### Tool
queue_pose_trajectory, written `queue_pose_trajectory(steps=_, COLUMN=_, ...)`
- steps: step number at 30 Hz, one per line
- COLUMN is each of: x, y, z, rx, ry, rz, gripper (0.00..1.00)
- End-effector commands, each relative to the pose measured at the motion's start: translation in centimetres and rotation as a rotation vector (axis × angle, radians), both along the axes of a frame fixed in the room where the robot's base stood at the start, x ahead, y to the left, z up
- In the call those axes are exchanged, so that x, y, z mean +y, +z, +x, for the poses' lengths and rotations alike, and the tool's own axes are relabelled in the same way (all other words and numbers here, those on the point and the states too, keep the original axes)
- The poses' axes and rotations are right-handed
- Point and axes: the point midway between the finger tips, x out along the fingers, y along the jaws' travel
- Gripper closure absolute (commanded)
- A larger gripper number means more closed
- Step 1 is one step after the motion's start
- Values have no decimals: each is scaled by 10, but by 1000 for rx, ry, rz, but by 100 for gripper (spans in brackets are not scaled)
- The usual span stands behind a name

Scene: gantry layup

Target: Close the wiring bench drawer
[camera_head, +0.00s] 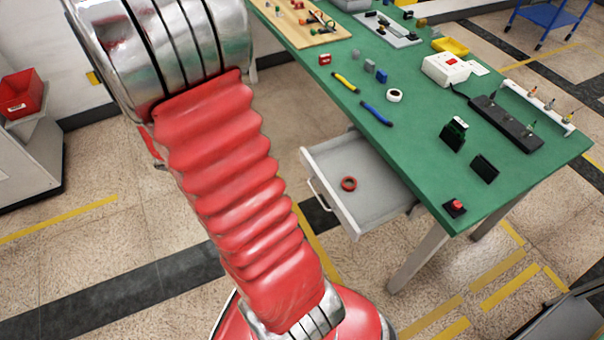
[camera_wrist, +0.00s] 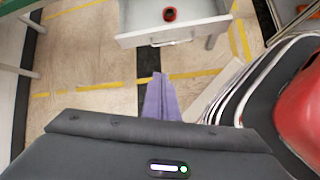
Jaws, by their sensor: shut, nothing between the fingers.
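The grey wiring bench drawer (camera_head: 378,172) stands pulled out from under the green-topped bench (camera_head: 330,95). A bar handle (camera_head: 318,198) is on its front, and a red ring-shaped roll (camera_head: 349,184) lies inside. In the wrist view the open drawer (camera_wrist: 190,31) is at the top, with its handle (camera_wrist: 172,43) facing me. My gripper (camera_wrist: 159,76) shows its purple fingers together and empty, below the drawer front in the picture and apart from it. My gripper is not visible in the head view, where my red arm covers the left middle.
The bench top carries tools and parts, including a white box (camera_head: 446,69), a black power strip (camera_head: 506,124) and a red button (camera_head: 455,207). A bench leg (camera_head: 418,260) stands right of the drawer. A red bin (camera_head: 21,92) sits at far left. Floor before the drawer looks clear.

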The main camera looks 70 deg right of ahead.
Motion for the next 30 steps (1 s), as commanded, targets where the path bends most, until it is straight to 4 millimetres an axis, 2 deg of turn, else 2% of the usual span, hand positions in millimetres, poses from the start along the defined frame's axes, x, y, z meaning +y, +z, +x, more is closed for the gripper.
queue_pose_trajectory(steps=1, x=-8, y=-12, z=-7, rx=43, ry=17, rz=7, gripper=100)
queue_pose_trajectory(steps=6, x=-32, y=-45, z=-27, rx=169, ry=90, rz=35, gripper=100)
queue_pose_trajectory(steps=12, x=-49, y=-75, z=-46, rx=273, ry=161, rz=71, gripper=100)
queue_pose_trajectory(steps=16, x=-53, y=-82, z=-50, rx=299, ry=181, rz=82, gripper=100)
queue_pose_trajectory(steps=30, x=-56, y=-85, z=-53, rx=301, ry=182, rz=83, gripper=100)
